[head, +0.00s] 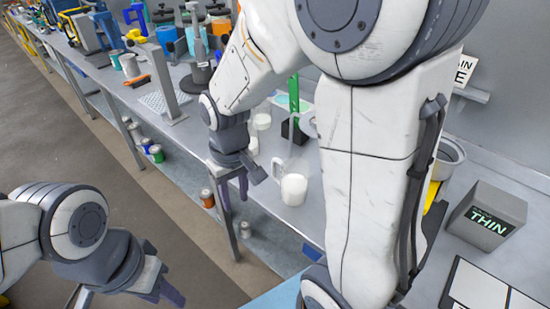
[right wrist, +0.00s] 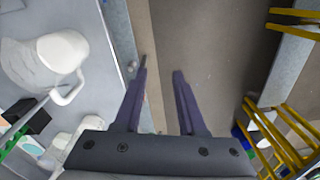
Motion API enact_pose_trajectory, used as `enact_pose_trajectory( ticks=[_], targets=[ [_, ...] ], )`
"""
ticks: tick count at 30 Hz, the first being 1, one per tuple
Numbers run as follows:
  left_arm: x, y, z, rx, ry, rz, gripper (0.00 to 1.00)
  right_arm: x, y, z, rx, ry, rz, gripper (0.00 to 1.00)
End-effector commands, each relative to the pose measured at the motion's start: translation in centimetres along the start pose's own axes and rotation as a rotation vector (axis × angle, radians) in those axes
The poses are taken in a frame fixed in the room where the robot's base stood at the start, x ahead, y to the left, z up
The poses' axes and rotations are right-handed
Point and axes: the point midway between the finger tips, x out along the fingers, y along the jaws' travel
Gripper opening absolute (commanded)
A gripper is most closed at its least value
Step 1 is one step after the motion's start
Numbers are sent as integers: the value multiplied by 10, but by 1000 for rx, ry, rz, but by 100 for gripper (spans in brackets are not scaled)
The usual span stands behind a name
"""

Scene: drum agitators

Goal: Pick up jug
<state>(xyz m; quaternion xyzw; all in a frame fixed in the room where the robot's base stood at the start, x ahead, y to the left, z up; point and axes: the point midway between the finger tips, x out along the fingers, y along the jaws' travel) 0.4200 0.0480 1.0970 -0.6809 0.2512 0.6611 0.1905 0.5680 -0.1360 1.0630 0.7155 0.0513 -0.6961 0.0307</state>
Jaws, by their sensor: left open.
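The jug (head: 293,190) stands on the grey bench near its front edge, white in its lower part and with a pale, see-through upper part. In the right wrist view the white jug (right wrist: 62,52) is at the upper left, its handle towards my gripper. My right gripper (head: 236,190) hangs fingers down by the bench's front edge, left of the jug. In the right wrist view its fingers (right wrist: 161,85) are apart, with only floor and bench edge between them. My left gripper (head: 165,293) is low at the left over the floor, away from the jug.
Another pale vessel (right wrist: 85,125) and a green item in a black holder (head: 292,128) stand close behind the jug. A grey THIN box (head: 486,215) is at the right. Cans (head: 156,153) sit on the lower shelf. The floor aisle is clear.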

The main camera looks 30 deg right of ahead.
Motion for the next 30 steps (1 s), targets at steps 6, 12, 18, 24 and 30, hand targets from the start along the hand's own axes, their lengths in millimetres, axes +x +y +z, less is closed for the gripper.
enact_pose_trajectory(
  ticks=[6, 12, 18, 24, 30],
  targets=[
    [-50, 4, -3, -1, 0, 0, 41, -9, 117, -37, 312, -16, 28, 40],
    [-56, 4, -3, -1, 0, 0, 41, 1, 155, -39, 399, -25, 33, 40],
    [-60, 4, -3, -1, 0, 0, 41, 30, 158, -37, 406, -30, 32, 40],
    [-63, 4, -3, -1, 0, 0, 41, 51, 158, -38, 405, -25, 33, 40],
    [-73, 5, -4, -2, 0, 0, 41, 68, 157, -35, 404, -30, 32, 40]
  ],
)
